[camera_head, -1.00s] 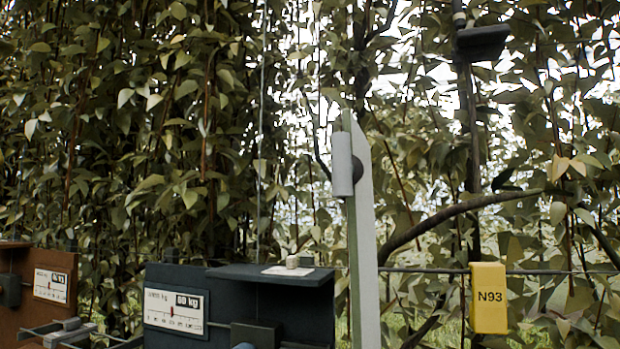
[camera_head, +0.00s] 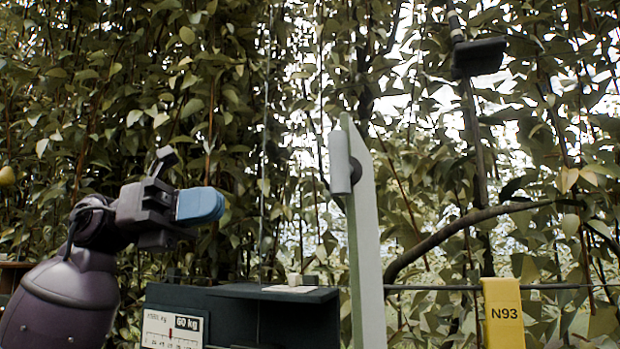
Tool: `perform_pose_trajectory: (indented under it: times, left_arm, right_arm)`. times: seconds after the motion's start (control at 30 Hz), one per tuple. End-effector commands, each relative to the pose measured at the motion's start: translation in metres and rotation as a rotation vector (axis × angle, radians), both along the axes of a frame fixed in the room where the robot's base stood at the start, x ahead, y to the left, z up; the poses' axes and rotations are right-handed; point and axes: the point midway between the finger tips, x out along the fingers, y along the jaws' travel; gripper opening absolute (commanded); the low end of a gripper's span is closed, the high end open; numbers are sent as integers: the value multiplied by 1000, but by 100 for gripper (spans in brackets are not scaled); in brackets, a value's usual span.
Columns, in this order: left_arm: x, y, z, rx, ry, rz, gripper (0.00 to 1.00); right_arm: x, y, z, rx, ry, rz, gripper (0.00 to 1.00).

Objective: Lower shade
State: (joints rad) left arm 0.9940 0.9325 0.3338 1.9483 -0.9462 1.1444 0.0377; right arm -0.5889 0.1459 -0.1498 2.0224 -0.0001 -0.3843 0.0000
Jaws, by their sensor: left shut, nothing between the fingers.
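My left gripper (camera_head: 212,206) is in the left half of the view, raised in front of the foliage, with its blue fingertip pointing right. It is shut and holds nothing. No shade can be made out for certain. A pale upright post (camera_head: 364,250) carries a grey cylinder (camera_head: 339,163) near its top, to the right of my gripper and apart from it. A dark, flat-bottomed fitting (camera_head: 479,57) sits on a thin pole at the upper right. My right gripper is not in view.
A dark box (camera_head: 285,315) with a weight-scale label (camera_head: 172,330) and a small pale piece on its top stands below my gripper. A yellow N93 tag (camera_head: 503,315) hangs at the lower right. Dense leaves and branches fill the background.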

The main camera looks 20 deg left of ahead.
Motion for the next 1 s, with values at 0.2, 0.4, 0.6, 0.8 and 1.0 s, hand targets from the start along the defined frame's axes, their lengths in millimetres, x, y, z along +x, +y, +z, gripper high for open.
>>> perform_pose_trajectory:
  times: [0.2, 0.4, 0.6, 0.8, 1.0]
  left_arm:
    - [-25, 5, 25, 114, -132, 76, 0]
    - [-28, -1, 30, 132, -153, 88, 0]
    - [-23, -28, 31, 131, -153, 85, 0]
    - [-17, -63, 33, 129, -154, 84, 0]
    - [-10, -97, 34, 129, -154, 84, 0]
  right_arm:
    - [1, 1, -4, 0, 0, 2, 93]
    - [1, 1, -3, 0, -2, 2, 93]
    - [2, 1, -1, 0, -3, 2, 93]
    - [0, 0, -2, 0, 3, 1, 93]
    - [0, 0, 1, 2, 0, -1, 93]
